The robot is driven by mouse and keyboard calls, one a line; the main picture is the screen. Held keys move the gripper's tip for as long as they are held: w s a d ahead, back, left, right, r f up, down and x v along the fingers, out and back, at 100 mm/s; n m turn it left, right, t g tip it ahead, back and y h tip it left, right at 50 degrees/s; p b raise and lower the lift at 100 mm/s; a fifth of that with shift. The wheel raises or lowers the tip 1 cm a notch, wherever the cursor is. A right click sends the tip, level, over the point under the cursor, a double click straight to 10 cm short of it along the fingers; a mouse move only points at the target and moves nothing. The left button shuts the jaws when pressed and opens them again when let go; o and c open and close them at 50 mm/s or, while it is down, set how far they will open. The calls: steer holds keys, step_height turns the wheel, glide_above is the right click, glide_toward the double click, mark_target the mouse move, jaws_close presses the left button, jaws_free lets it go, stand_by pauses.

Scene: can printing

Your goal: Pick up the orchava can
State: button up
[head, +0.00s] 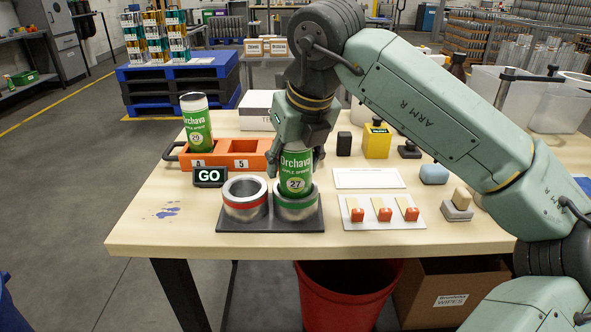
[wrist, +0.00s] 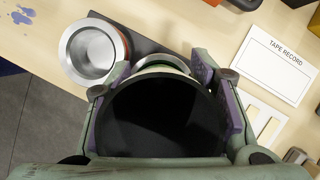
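A green and white Orchava can (head: 296,176) marked 27 stands upright in the green-ringed holder (head: 297,209) on a dark plate. My gripper (head: 304,155) reaches down over it from above, with a finger on each side of its upper part. In the wrist view, the can's dark round top (wrist: 160,120) fills the space between the fingers, and the pads look pressed to its sides. A second Orchava can (head: 196,124), marked 20, stands in the left part of the orange tray (head: 254,161). My gripper hides part of the first can's upper side.
An empty red-ringed holder (head: 245,199) is just left of the held can. A GO sign (head: 209,177) stands behind it.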

steer(key=shift+c, duration=1)
steer(key=shift+c, duration=0.2)
steer(key=shift+r, duration=0.5)
step_height(320, 180, up, 27)
steer(key=p, duration=0.7)
